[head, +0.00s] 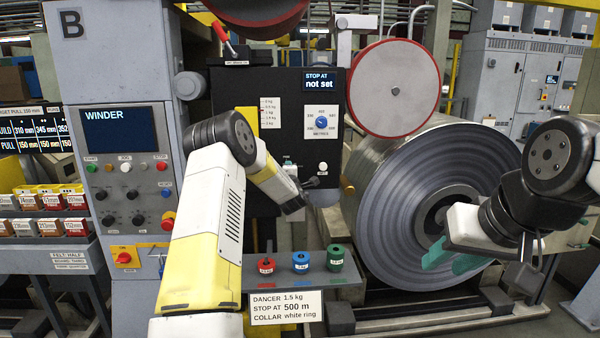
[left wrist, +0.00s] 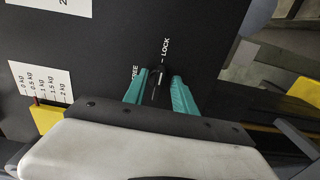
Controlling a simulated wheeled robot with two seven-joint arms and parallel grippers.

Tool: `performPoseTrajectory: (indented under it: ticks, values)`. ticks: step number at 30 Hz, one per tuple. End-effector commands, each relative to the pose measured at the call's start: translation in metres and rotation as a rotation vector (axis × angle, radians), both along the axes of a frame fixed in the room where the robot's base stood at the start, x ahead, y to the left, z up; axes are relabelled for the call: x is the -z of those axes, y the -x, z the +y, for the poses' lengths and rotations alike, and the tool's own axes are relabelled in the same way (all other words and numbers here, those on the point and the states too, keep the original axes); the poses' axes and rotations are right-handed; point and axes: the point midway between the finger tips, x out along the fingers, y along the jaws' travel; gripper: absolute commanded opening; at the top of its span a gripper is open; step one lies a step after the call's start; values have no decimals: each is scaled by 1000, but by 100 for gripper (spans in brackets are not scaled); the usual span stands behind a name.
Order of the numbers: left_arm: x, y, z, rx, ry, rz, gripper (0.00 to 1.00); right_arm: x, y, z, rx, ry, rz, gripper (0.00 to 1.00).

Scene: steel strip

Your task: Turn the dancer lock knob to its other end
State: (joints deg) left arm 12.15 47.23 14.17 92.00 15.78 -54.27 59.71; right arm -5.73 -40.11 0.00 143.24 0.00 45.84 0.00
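The dancer lock knob (left wrist: 157,88) is a small dark handle on the black panel in the left wrist view. It stands between the two teal fingers of my left gripper (left wrist: 160,84), near the mark labelled LOCK; the other label, ending in "REE", is partly hidden by a finger. I cannot tell whether the fingers touch the knob. In the head view my left gripper (head: 298,183) is at the lower part of the black panel (head: 275,110), largely hidden by its own wrist. My right gripper (head: 453,258) is open and empty in front of the large steel coil.
The steel coil (head: 385,195) fills the right side. A red-rimmed disc (head: 394,88) hangs above it. Red (head: 265,266), blue (head: 301,262) and green (head: 336,258) collars stand on a shelf below the panel. The winder console (head: 127,150) is at the left.

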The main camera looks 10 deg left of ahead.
Motion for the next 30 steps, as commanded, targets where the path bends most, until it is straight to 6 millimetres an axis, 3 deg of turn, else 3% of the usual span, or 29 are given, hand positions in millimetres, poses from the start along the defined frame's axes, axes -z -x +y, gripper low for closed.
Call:
performPoseTrajectory:
  ticks: [7, 20, 30]
  values:
    - [-1, 9, -3, 1, 1, 0, 33, 0, 0, 0, 0, 0, 0, 36]
    - [0, 70, -20, 0, 0, 0, 33, 0, 0, 0, 0, 0, 0, 36]
    - [0, 75, -22, 0, 0, 0, 33, 0, 0, 0, 0, 0, 0, 36]
